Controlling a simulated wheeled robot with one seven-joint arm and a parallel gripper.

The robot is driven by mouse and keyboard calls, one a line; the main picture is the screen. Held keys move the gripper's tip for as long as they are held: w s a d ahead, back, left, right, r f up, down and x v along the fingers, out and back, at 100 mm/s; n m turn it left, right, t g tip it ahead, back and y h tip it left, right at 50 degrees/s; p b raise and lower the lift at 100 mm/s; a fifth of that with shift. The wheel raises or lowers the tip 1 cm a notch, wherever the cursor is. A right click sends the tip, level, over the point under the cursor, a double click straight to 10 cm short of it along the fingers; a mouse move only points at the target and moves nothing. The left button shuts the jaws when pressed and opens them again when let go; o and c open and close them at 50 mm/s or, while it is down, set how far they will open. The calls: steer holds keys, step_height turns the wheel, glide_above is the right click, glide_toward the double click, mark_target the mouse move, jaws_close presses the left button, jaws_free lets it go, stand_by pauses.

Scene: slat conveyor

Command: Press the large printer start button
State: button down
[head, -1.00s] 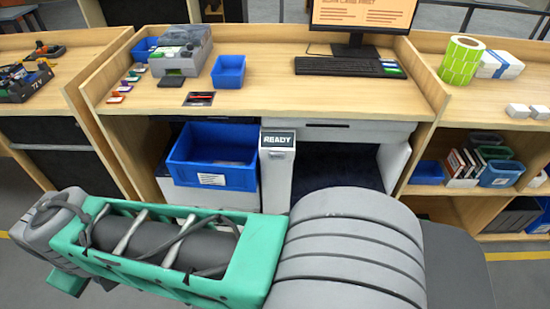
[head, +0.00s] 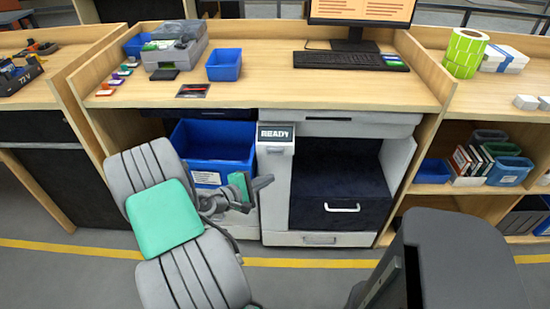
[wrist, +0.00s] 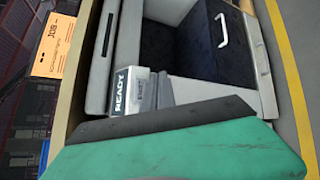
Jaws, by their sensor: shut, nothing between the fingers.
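The large printer (head: 305,240) stands under the desk, with a pale body, a dark open bay and a drawer with a light handle. Its narrow front column carries a READY display (head: 276,132); the display also shows, turned sideways, in the wrist view (wrist: 124,90). Beside the display in the wrist view is a small grey panel (wrist: 164,90); I cannot make out a start button for sure. My gripper (head: 266,182) is shut and empty, below and left of the display, in front of the blue bin. Its green and black part covers the lower wrist view.
A blue bin (head: 213,145) sits left of the printer column, partly hidden by my arm. The desk (head: 270,92) above holds a monitor (head: 360,14), a keyboard (head: 350,61) and a small blue bin (head: 224,65). Shelves with boxes stand at right. The floor in front is open.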

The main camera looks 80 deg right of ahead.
steer(key=shift+s+d+g, duration=0.2)
steer(key=shift+s+g, duration=0.1)
steer(key=shift+s, duration=0.3)
steer(key=b, duration=0.3)
glide_toward(282, 154)
steer(key=s+d+f, duration=0.2)
steer(key=s, duration=0.1)
steer(key=shift+d+r, duration=0.2)
steer(key=shift+d, duration=0.35)
steer(key=shift+w+d, duration=0.1)
stand_by(1.1)
steer(key=shift+w+d, duration=0.1)
steer(key=shift+d, duration=0.2)
